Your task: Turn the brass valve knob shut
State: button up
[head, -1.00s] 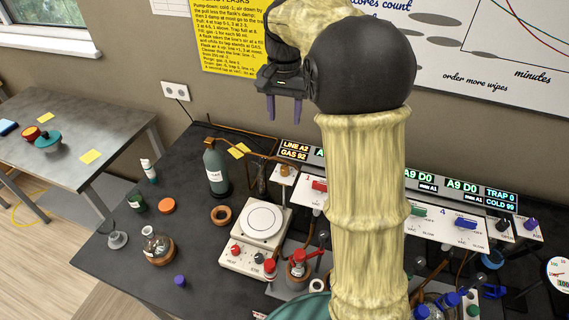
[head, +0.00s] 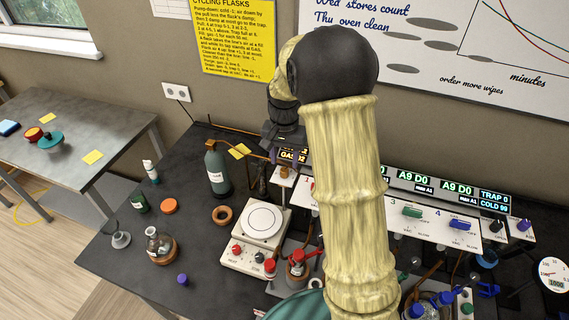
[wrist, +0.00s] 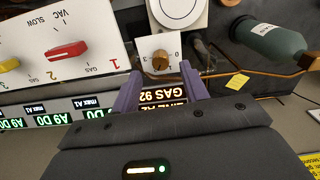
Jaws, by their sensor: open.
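The brass valve knob (wrist: 160,60) sits on a small white dial plate (wrist: 150,45) with numbers around it. In the head view the knob (head: 284,172) shows just below my gripper, beside the left end of the white valve panel. My gripper (wrist: 159,74) is open and empty. Its two purple fingers point at the plate, one on each side of the knob's line, and the knob appears just past the fingertips. I cannot tell how far off it is, nor which number the knob points at. In the head view my gripper (head: 286,158) hangs over the plate, partly dark against the bench.
The red valve handle (wrist: 66,51) on the panel lies left of the knob in the wrist view. A green gas bottle (head: 216,170), copper tubing and a hotplate (head: 262,222) stand close by. A lit display strip (head: 415,178) runs behind the panel.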

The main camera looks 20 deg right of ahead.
aim_at(284, 169)
jog(key=shift+f+p, duration=0.3)
jog(key=shift+f, duration=1.7)
grip_shut()
jog(key=shift+w, duration=0.1)
